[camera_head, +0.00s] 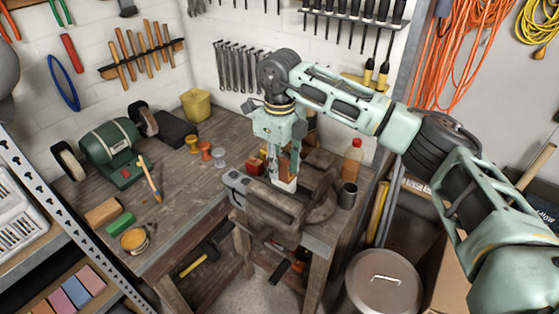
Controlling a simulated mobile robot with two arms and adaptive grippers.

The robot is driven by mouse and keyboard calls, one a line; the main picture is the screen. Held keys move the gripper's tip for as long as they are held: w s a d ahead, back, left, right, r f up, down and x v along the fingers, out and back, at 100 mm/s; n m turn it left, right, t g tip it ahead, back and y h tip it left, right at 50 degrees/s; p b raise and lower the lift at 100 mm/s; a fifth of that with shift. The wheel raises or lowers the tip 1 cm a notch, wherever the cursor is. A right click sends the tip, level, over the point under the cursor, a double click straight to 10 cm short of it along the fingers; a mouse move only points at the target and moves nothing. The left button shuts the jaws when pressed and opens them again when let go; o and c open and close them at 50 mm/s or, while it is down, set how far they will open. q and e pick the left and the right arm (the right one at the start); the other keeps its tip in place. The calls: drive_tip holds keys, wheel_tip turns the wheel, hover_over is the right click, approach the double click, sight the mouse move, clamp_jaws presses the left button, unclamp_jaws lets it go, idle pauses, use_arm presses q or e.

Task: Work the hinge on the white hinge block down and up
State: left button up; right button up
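The white hinge block (285,183) sits at the jaws of the dark bench vise (265,200) on the corner of the workbench. Only its lower part shows clearly. My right gripper (284,168) points down from above, right at the top of the block. Its fingers overlap the block in this view, so the hinge is largely hidden. I cannot tell whether the fingers touch the hinge or how far apart they are. My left gripper is not in view.
The wooden workbench (190,185) holds a green bench grinder (110,142), a yellow container (196,105), and orange spools (206,149). A dark cup (348,195) and an orange-red bottle (352,160) stand right of the vise. A lidded metal bin (384,285) stands below right.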

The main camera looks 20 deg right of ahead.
drive_tip(key=shift+s+d, duration=0.1)
drive_tip(key=shift+s, duration=0.05)
drive_tip(key=shift+c, duration=1.1)
clamp_jaws()
